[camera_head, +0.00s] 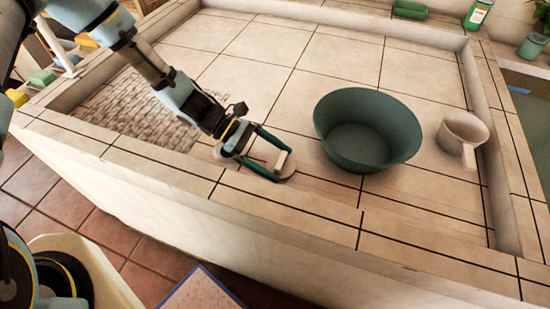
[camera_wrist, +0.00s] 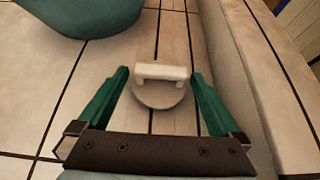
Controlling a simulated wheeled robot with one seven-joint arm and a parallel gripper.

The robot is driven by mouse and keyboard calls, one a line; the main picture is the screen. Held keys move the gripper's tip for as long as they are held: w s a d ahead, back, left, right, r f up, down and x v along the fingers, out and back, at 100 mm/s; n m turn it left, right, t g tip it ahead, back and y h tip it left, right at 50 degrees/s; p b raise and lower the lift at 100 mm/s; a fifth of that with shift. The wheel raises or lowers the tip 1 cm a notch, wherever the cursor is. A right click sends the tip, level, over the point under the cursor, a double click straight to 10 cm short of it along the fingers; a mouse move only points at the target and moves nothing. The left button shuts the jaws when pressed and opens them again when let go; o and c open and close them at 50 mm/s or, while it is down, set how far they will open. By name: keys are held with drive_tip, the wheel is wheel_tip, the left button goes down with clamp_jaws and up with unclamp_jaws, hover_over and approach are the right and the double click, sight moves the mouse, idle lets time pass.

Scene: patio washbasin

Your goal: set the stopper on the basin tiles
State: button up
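The stopper (camera_wrist: 160,95) is a pale round disc with a raised bar handle on top. It appears to rest flat on the basin tiles (camera_head: 330,60), close to the front wall; any small gap beneath it cannot be told. My gripper (camera_head: 286,165) has green fingers and reaches low over the stopper, which also shows in the head view (camera_head: 283,160). In the wrist view, the open fingers (camera_wrist: 160,73) stand on either side of the handle, with a narrow gap at each side. Part of the disc is hidden by the gripper in the head view.
A dark green bowl (camera_head: 368,130) stands right of my gripper, with a cream mug (camera_head: 463,137) beyond it. The basin's front wall (camera_head: 300,207) is close to my gripper. A grey stone-patterned patch (camera_head: 135,108) lies left; open tiles lie behind.

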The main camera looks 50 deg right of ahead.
drive_tip(key=shift+r, duration=0.1)
drive_tip(key=b+v, duration=0.3)
drive_tip(key=v, duration=0.9)
